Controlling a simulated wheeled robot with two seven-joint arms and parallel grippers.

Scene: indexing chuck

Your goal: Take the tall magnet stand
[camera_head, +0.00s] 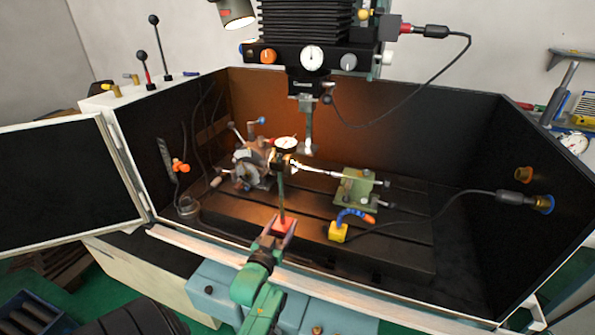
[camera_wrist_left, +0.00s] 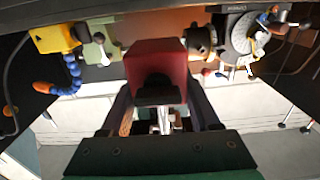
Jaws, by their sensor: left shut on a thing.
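The tall magnet stand has a red block base (camera_head: 285,224), a thin upright post (camera_head: 281,190) and a round dial gauge (camera_head: 286,143) at the top. My left gripper (camera_head: 277,228) reaches in over the front edge of the machine enclosure and is shut on the red base. In the left wrist view the red base (camera_wrist_left: 157,62) fills the space between the two fingers (camera_wrist_left: 160,105). I cannot tell whether the base touches the slotted machine table. My right gripper is not in view.
An indexing chuck (camera_head: 247,172) stands behind the stand to the left. A green tailstock (camera_head: 356,188) and a yellow block with a blue hose (camera_head: 339,232) are to the right. A spindle (camera_head: 308,130) hangs above. Bare table (camera_head: 400,245) lies at right.

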